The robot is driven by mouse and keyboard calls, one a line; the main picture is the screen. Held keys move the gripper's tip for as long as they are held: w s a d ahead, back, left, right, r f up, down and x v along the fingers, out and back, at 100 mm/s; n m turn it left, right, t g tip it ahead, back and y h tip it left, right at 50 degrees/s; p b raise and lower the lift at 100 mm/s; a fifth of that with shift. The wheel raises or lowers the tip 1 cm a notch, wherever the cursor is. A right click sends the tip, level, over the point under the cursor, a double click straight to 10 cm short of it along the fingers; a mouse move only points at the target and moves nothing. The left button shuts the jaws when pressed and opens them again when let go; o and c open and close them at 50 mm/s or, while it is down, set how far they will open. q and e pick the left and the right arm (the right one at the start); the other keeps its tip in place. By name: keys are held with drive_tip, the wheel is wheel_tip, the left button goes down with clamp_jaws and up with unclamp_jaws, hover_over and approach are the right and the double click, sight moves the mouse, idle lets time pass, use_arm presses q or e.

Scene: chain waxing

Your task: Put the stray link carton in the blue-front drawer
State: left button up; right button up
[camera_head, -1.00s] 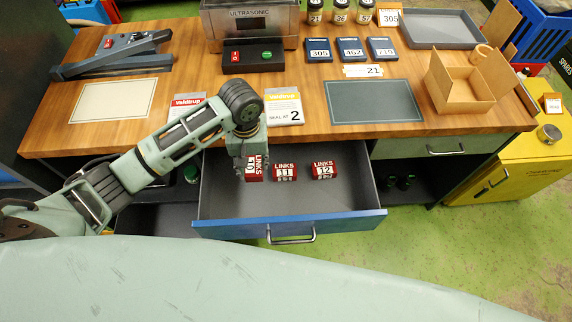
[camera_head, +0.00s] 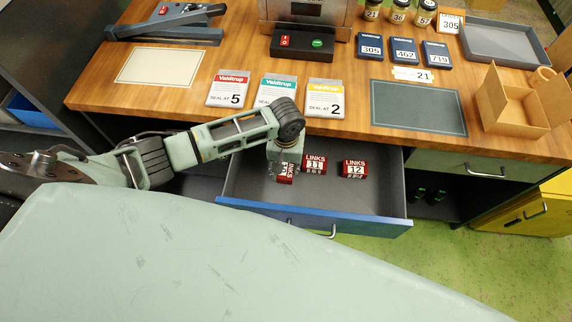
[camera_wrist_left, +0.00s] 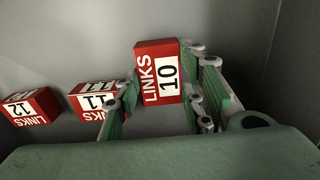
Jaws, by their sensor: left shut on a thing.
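The red link carton marked 10 (camera_wrist_left: 160,72) is between the fingers of my left gripper (camera_wrist_left: 165,100) in the left wrist view. In the head view my left gripper (camera_head: 284,168) is over the left part of the open blue-front drawer (camera_head: 345,219) and hides most of the carton (camera_head: 285,178). The carton is low in the drawer; I cannot tell if it touches the floor. The cartons marked 11 (camera_head: 314,165) and 12 (camera_head: 354,169) stand in the drawer to its right. My right gripper is not in view.
On the bench above are three cards, the middle one green (camera_head: 275,91), a dark mat (camera_head: 418,108) and an open cardboard box (camera_head: 523,105). The drawer's right and front floor is free. A yellow cabinet (camera_head: 520,213) stands at the right.

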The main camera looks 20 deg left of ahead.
sight(286, 168)
use_arm(q)
drive_tip(key=shift+f, duration=0.1)
drive_tip(key=o, duration=0.8)
wheel_tip(286, 168, up, 12)
drive_tip(key=shift+r+p, duration=0.1)
drive_tip(key=shift+p, duration=0.3)
